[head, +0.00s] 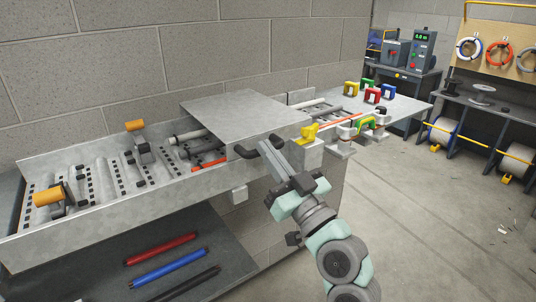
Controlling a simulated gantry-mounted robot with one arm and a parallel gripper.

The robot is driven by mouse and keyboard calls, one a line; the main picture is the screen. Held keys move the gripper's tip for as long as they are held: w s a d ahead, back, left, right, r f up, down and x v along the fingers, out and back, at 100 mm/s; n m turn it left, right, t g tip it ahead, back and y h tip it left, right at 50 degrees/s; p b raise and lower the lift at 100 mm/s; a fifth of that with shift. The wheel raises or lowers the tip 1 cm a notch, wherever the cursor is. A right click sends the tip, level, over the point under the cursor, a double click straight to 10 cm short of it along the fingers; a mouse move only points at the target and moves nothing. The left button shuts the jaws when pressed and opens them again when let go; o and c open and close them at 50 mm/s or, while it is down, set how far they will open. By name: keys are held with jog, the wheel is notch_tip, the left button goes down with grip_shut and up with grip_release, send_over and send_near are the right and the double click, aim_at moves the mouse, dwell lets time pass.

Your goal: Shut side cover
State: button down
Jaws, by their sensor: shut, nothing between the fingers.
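A grey sheet-metal cover (243,112) lies across the middle of the long metal drive tray, with a lip along its front side. A black handle (246,152) sits on that front lip. My gripper (271,147) is at the right part of the handle, its fingers together and pointing up-left. The fingers overlap the handle's right end in this view; I cannot tell whether they touch it. Rollers and a red bar show in the open tray (62,229) left of the cover. The cover's underside is hidden.
Orange-knobbed clamps (136,126) stand in the tray's left part. A yellow clip (310,132) and a green clip (367,125) are right of the cover. Colored blocks (370,92) stand on the far table. Colored rods (166,262) lie on the lower shelf.

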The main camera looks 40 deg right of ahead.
jog(key=shift+w+f, duration=0.2)
jog(key=shift+f, duration=0.4)
jog(key=shift+w+d+f, duration=0.1)
jog(key=shift+f, duration=0.2)
notch_tip(320, 180, up, 5)
jog(key=s+p, duration=0.2)
jog(key=v, duration=0.9)
jog(key=shift+f+p, duration=0.3)
jog(key=shift+f, duration=0.05)
jog(key=shift+w, duration=0.1)
